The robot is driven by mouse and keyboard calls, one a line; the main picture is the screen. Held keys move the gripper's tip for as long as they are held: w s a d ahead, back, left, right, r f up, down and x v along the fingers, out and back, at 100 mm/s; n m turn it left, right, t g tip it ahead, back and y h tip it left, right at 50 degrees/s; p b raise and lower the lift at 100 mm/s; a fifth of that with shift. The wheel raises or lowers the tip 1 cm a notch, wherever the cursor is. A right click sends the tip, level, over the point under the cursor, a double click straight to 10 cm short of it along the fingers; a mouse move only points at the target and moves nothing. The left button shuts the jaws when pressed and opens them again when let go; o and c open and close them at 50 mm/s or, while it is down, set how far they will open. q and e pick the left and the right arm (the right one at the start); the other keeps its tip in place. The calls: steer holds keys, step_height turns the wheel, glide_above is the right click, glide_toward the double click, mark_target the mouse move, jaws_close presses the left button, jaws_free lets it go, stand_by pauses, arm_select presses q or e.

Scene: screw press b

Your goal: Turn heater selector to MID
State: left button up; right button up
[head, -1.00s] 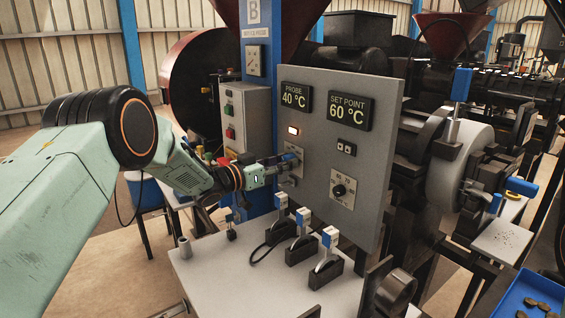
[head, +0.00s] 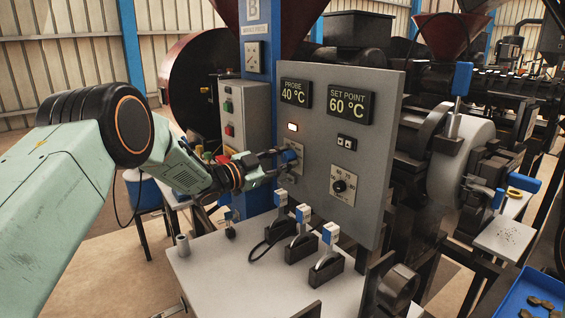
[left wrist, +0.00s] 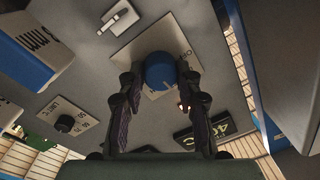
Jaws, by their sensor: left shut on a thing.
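The heater selector is a blue knob (head: 289,156) on a light plate at the left of the grey control panel (head: 313,191). It also shows in the left wrist view (left wrist: 160,71), between my fingers. My left gripper (head: 284,157) is at the panel, its fingers on either side of the knob and shut on it. The left wrist view shows the two dark fingers (left wrist: 160,88) around the knob. Most of the plate's lettering is hidden or too small to read, so I cannot tell the knob's setting. My right gripper is not in view.
The panel has a probe display (head: 294,93) reading 40 °C, a set point display (head: 348,102) reading 60 °C, a lit lamp (head: 292,127) and a black dial (head: 339,186). Several blue-and-white levers (head: 328,236) stand on the table (head: 225,272) below my arm.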

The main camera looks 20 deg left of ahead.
arm_select(q)
steer(key=shift+r+m, duration=0.15)
steer(key=shift+m, duration=0.45)
steer(key=o, duration=1.1)
steer(key=shift+s, duration=0.15)
steer(key=shift+o, duration=0.3)
steer(key=v, duration=1.1)
steer(key=shift+s+a, duration=0.25)
steer(key=shift+a, duration=0.1)
